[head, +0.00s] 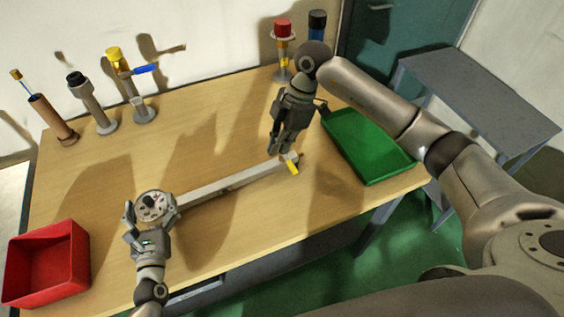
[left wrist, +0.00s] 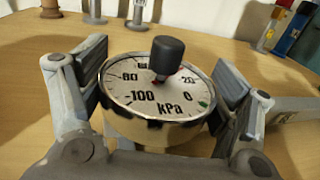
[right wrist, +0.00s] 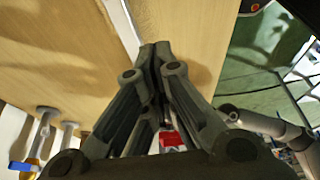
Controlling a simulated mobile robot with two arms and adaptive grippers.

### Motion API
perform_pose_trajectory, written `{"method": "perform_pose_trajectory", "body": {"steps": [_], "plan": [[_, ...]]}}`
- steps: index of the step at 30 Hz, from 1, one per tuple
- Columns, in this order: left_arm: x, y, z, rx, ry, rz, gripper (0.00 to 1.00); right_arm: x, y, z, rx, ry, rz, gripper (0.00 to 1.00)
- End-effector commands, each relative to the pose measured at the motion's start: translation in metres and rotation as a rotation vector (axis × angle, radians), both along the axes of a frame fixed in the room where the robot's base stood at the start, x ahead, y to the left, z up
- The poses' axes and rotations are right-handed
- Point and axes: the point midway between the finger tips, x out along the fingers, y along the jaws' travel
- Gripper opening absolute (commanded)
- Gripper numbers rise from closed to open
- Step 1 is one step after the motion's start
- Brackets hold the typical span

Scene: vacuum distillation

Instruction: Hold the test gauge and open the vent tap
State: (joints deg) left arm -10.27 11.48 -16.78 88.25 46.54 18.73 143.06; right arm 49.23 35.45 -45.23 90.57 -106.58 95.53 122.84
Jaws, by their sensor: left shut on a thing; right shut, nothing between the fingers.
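The test gauge (head: 151,205) is a round dial at the left end of a long grey bar (head: 225,184). In the left wrist view the dial (left wrist: 150,97) reads from -100 to 0 kPa, and a black knob stands over its face. My left gripper (head: 147,216) is shut on the gauge, with a finger on each side. A yellow lever (head: 292,167), apparently the vent tap, sits at the bar's right end, pointing toward the table's front. My right gripper (head: 280,152) is shut and empty, its tips close beside that end; contact cannot be told.
A red bin (head: 48,262) is at the front left, and a green tray (head: 367,147) lies at the right. Several upright fittings, including a yellow-topped one with a blue lever (head: 143,72), stand along the back. The table's middle (head: 200,140) is clear behind the bar.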

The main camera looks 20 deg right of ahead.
Motion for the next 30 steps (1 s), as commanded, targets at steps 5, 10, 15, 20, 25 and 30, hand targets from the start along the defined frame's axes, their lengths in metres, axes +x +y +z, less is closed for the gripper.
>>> {"method": "perform_pose_trajectory", "body": {"steps": [5,10,15,20,25,30], "plan": [[0.0,0.0,0.0,0.0,0.001,0.0,0.35,-0.002,0.006,-0.017,-0.001,0.005,0.002,0.0],[0.0,0.0,0.0,0.0,0.001,0.0,0.35,-0.004,0.018,-0.049,0.001,0.006,0.003,0.0],[0.0,0.0,0.0,0.0,0.001,0.0,0.35,-0.005,0.029,-0.084,0.0,0.004,0.003,0.0],[0.0,0.0,0.0,0.0,0.001,0.0,0.35,-0.002,0.015,-0.094,-0.003,0.0,-0.003,0.0],[0.0,0.0,0.0,0.0,0.001,0.0,0.35,0.0,-0.002,-0.095,-0.002,0.001,-0.001,0.0],[0.0,0.0,0.0,0.0,0.001,0.0,0.35,0.001,-0.007,-0.094,0.0,0.0,0.002,0.0]]}}
